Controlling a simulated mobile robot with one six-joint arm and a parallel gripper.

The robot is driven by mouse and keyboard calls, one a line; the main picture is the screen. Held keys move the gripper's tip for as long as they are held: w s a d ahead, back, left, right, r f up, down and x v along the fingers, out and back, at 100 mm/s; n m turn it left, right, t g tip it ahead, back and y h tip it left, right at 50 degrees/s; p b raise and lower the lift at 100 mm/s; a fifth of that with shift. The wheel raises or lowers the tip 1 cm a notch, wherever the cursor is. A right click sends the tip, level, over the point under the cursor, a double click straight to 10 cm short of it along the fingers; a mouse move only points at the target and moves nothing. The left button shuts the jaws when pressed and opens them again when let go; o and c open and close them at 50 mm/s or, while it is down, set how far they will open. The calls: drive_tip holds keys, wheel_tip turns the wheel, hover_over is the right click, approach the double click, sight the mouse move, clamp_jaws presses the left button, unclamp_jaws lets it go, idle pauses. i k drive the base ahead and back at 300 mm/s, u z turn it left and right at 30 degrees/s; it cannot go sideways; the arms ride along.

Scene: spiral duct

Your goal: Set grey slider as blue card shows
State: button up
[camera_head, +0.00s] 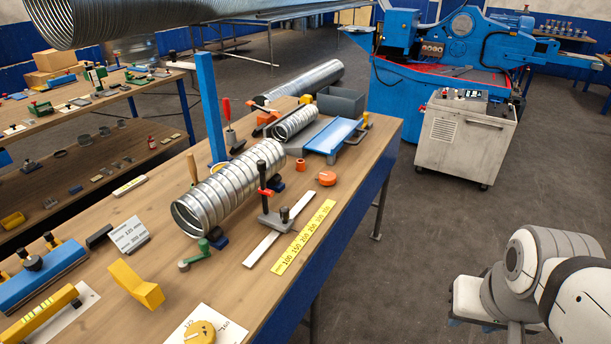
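A dark grey slider block (275,219) with an upright post, red handle and black knob sits on a white rail (262,247) on the wooden bench. A yellow scale (304,237) with printed numbers lies beside the rail; the slider's exact reading is too small to tell. A white card (129,234) with dark print, apparently in mm, leans at the left; I cannot make out a clearly blue card. My gripper (470,318) is at the lower right, off the bench and far from the slider; its fingers are mostly hidden.
A ribbed metal duct (228,188) lies behind the slider. A blue post (210,108) rises at the back. A yellow block (137,287), an orange knob (327,178) and a yellow dial (199,334) stand around. Open floor lies between bench and grey cabinet (463,140).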

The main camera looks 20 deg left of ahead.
sight(281, 223)
drive_tip(key=u, duration=0.25)
drive_tip(key=i, duration=0.7)
drive_tip(key=u, duration=0.6)
drive_tip(key=k, duration=0.55)
drive_tip(key=z, duration=0.5)
drive_tip(key=k, duration=0.15)
drive_tip(key=u, duration=0.6)
drive_tip(key=i, duration=0.7)
drive_tip(key=z, duration=0.05)
